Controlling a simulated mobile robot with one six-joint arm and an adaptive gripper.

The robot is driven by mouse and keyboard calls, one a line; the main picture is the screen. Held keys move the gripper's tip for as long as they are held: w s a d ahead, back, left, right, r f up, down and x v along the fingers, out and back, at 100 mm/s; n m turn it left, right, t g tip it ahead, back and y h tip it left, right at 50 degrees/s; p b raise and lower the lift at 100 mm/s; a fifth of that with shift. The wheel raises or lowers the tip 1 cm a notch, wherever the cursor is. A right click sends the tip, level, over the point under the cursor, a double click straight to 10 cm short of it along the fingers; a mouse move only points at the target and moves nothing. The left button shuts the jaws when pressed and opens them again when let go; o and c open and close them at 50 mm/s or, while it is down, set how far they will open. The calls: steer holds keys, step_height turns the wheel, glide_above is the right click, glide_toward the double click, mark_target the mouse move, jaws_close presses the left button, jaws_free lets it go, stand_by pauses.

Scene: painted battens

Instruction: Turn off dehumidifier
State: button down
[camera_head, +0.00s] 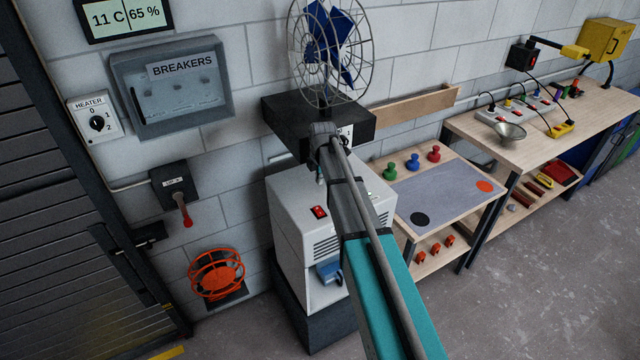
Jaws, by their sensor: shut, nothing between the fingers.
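The dehumidifier appears to be the pale grey box (290,205) standing on a dark block (300,312) below the fan. A blue part (328,270) sits in the lower opening. My arm crosses in front of the box and hides part of its front and top. My gripper (322,140) is shut and empty, above the box in the picture, near the fan's black base.
A caged fan (330,50) stands on a black base (285,120). A breaker box (172,88), heater dial (96,122), red-handled lever switch (183,208) and orange reel (216,275) are at left. A low table (465,212) and workbench (540,130) stand at right. Floor at lower right is clear.

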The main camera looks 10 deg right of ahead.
mark_target(317, 208)
steer(key=shift+w+a+f+b, duration=0.1)
steer(key=shift+w+f+b, duration=0.15)
steer(key=shift+f+b, duration=1.95)
steer(key=shift+w+a+f+b, duration=0.1)
steer(key=shift+w+f+b, duration=0.15)
steer(key=shift+f+b, duration=1.9)
steer(key=shift+w+a+f+b, duration=0.1)
steer(key=shift+w+f+b, duration=0.15)
steer(key=shift+f+b, duration=1.9)
steer(key=shift+f, duration=0.15)
steer(key=shift+d, duration=0.15)
